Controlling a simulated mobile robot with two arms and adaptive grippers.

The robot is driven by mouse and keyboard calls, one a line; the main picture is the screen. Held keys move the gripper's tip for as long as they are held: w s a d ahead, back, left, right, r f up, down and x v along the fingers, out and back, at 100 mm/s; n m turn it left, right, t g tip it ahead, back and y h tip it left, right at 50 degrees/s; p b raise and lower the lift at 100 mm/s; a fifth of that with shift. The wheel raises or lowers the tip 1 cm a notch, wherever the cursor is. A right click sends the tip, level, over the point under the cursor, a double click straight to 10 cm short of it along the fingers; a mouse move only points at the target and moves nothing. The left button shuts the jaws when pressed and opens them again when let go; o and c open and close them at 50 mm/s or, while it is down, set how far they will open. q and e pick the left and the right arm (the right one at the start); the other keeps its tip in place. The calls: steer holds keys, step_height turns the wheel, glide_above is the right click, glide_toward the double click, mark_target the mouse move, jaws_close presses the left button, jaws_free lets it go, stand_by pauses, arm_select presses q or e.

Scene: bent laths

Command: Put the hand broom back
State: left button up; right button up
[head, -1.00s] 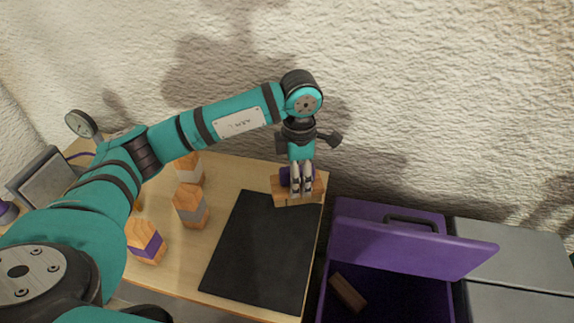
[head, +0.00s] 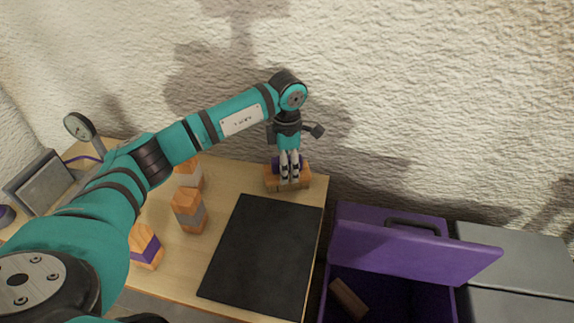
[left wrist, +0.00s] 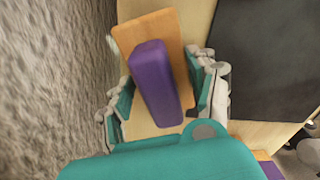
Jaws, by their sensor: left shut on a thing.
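The hand broom has a flat orange-brown wooden body (head: 274,184) with a purple grip on top. In the left wrist view its purple grip (left wrist: 155,85) lies between the fingers and the wooden body (left wrist: 145,32) spreads beneath. My left gripper (head: 290,174) points down and is shut on the broom, at the table's back edge by the wall, just beyond the black mat. Its fingers also show on both sides of the grip in the left wrist view (left wrist: 163,92). I cannot tell whether the broom touches the table. The right gripper is out of view.
The black mat (head: 262,255) lies bare on the wooden table (head: 180,270). Several banded wooden blocks (head: 189,210) stand left of it. A dial gauge (head: 80,127) is at far left. Right of the table, a purple bin (head: 385,222) with raised lid holds a brown block (head: 348,298).

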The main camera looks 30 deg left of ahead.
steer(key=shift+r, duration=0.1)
arm_select(q)
steer(key=o, duration=0.7)
steer(key=shift+f, duration=0.15)
steer(key=shift+c, duration=0.2)
steer(key=o, duration=0.4)
steer(key=shift+o, duration=0.2)
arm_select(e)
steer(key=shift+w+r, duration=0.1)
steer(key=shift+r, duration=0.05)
arm_select(q)
steer(key=shift+r, duration=0.55)
step_height(320, 180, up, 11)
steer(key=shift+r+p, duration=0.15)
steer(key=shift+p, duration=0.65)
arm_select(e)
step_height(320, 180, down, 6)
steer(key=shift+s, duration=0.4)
arm_select(q)
steer(key=shift+r, duration=0.1)
